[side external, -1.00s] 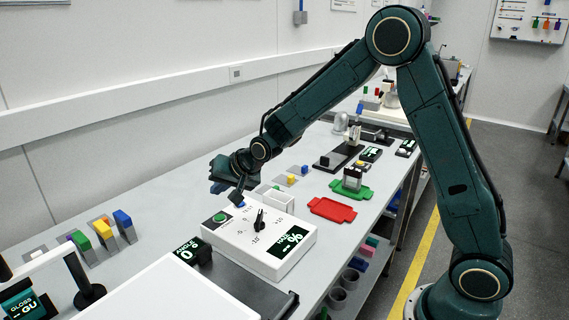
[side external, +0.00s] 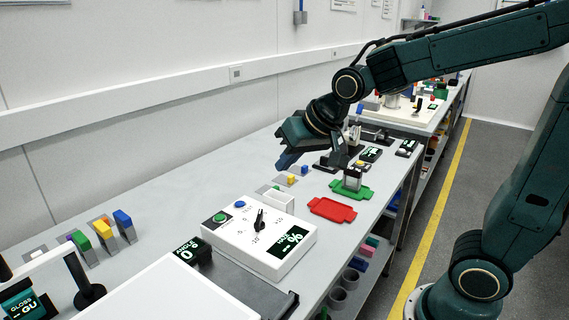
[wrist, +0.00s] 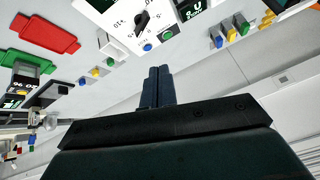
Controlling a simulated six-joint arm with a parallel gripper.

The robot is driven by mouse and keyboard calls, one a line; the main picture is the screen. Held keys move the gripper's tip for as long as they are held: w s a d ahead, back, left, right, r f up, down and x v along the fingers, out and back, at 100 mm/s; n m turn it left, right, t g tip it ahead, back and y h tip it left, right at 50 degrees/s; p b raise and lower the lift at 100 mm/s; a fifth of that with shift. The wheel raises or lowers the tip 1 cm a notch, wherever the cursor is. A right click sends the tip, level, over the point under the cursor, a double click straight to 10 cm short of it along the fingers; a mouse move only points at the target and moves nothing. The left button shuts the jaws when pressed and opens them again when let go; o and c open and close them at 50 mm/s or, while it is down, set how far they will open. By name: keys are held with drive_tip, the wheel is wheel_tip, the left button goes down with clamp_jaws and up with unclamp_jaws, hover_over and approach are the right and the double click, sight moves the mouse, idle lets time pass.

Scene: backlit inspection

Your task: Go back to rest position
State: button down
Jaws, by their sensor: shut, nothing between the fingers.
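My gripper (side external: 284,161) is raised above the bench in the side view, apart from everything on it. In the wrist view its two dark fingers (wrist: 157,72) are pressed together with nothing between them. Below and to the left of it in the side view is the white instrument box (side external: 258,238), with a black dial, a green button, a blue button and a display reading "%". The box also shows upside down at the top of the wrist view (wrist: 117,32).
A red tray (side external: 332,209) and a green tray (side external: 351,190) lie on the bench's right side. Small yellow and blue blocks (side external: 297,175) sit behind the box. Several coloured blocks (side external: 104,230) stand at the left. The air around my gripper looks clear.

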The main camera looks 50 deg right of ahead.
drive_tip(key=s+d+n+g, duration=0.1)
drive_tip(key=s+n, duration=0.2)
drive_tip(key=s, duration=1.5)
drive_tip(key=shift+s+r+g, duration=0.15)
drive_tip(key=shift+s+g, duration=0.15)
drive_tip(key=shift+s, duration=0.05)
